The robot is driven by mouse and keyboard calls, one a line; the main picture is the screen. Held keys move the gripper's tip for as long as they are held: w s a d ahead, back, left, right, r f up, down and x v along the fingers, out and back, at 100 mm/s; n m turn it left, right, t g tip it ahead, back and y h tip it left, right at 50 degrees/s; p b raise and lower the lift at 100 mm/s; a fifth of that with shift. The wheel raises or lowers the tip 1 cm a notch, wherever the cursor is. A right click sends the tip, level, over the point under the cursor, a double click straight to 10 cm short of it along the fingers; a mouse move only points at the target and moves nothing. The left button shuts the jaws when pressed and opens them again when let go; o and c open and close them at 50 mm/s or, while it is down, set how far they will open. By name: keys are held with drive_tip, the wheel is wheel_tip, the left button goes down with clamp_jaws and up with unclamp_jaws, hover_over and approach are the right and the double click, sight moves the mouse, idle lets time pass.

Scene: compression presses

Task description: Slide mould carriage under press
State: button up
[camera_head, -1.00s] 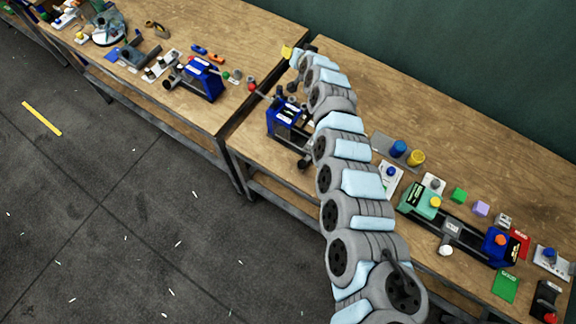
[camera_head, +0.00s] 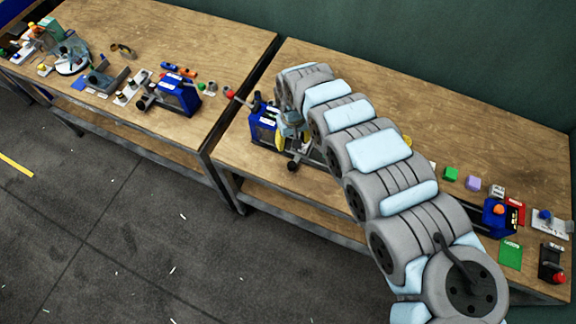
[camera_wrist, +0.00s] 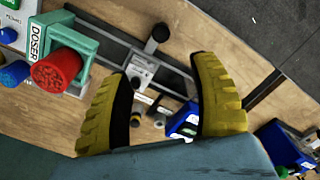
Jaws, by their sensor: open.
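The mould carriage (camera_wrist: 145,68) is a grey block on a dark rail, with a black knob (camera_wrist: 157,34) on a side handle. The knob also shows in the head view (camera_head: 292,166). The carriage lies between the green doser (camera_wrist: 72,45) with its red cap and the blue press (camera_wrist: 185,121). The press also shows in the head view (camera_head: 263,125), with a red-tipped lever. My gripper (camera_wrist: 160,68) is open, its yellow fingers spread above the rail. Nothing is visibly held. In the head view, my arm hides the doser and most of the rail.
A second blue press (camera_head: 178,96) stands on the neighbouring bench (camera_head: 215,40), across a gap. Bare bench top lies behind my arm.

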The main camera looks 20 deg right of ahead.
sight(292, 164)
wheel_tip(292, 164, down, 16)
drive_tip(key=shift+w+a+r+b, duration=0.1)
drive_tip(key=shift+w+a+b, duration=0.05)
drive_tip(key=shift+b, duration=0.75)
drive_tip(key=shift+f, duration=0.55)
